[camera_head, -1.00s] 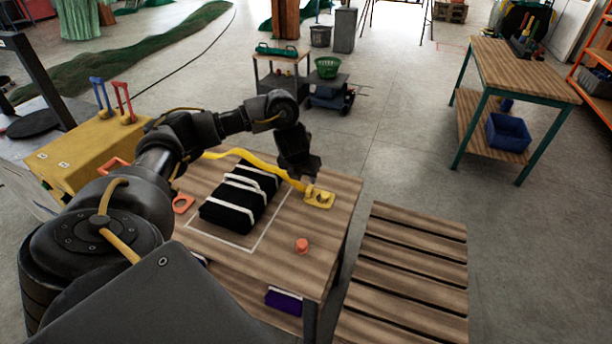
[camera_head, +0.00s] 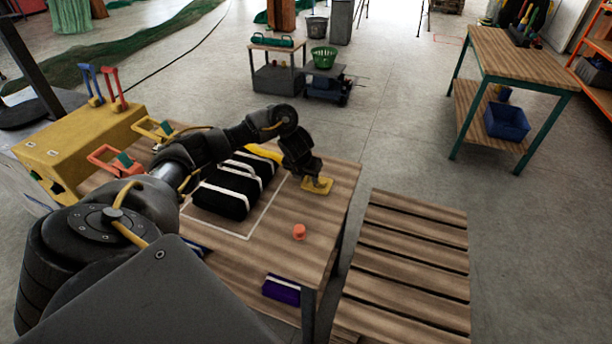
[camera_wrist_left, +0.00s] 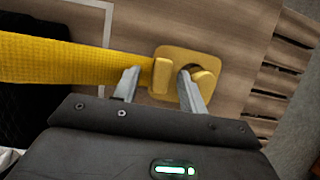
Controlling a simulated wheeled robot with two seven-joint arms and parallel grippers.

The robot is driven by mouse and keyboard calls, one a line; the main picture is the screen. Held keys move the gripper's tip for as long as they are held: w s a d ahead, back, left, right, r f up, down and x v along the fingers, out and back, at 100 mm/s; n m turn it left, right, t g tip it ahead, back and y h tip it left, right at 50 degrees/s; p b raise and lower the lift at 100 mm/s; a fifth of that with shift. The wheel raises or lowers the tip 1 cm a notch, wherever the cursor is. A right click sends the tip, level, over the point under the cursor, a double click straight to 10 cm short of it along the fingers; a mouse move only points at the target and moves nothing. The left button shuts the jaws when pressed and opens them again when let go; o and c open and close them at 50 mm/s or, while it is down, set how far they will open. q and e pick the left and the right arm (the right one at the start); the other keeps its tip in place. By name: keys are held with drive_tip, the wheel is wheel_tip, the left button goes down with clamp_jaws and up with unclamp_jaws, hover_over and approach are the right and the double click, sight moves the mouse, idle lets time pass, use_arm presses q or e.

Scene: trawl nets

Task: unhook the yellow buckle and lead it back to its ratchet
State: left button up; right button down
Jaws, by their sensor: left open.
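The yellow buckle (camera_wrist_left: 162,76) is at the end of a yellow strap (camera_wrist_left: 75,58), against a yellow anchor plate (camera_wrist_left: 208,60) with a raised hook (camera_wrist_left: 205,80). In the head view the anchor plate (camera_head: 318,187) lies at the table's far right corner; the buckle there is mostly hidden. My left gripper (camera_head: 309,177) is right over it. In the wrist view the left gripper's fingers (camera_wrist_left: 160,76) are apart, one on each side of the buckle. A yellow-handled ratchet (camera_head: 152,130) is at the table's left end. My right gripper is out of view.
A black bundle with white bands (camera_head: 232,192) lies mid-table, under the strap's path. An orange ratchet (camera_head: 112,160) is at the left, and an orange peg (camera_head: 299,232) stands near the right edge. A slatted wooden pallet (camera_head: 405,260) lies right of the table.

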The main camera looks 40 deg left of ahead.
use_arm(q)
clamp_jaws()
drive_tip(key=shift+w+d, duration=0.15)
drive_tip(key=shift+d, duration=0.3)
idle(0.3)
drive_tip(key=shift+r+p, duration=0.25)
drive_tip(key=shift+p, duration=0.15)
drive_tip(key=shift+r+p, duration=0.4)
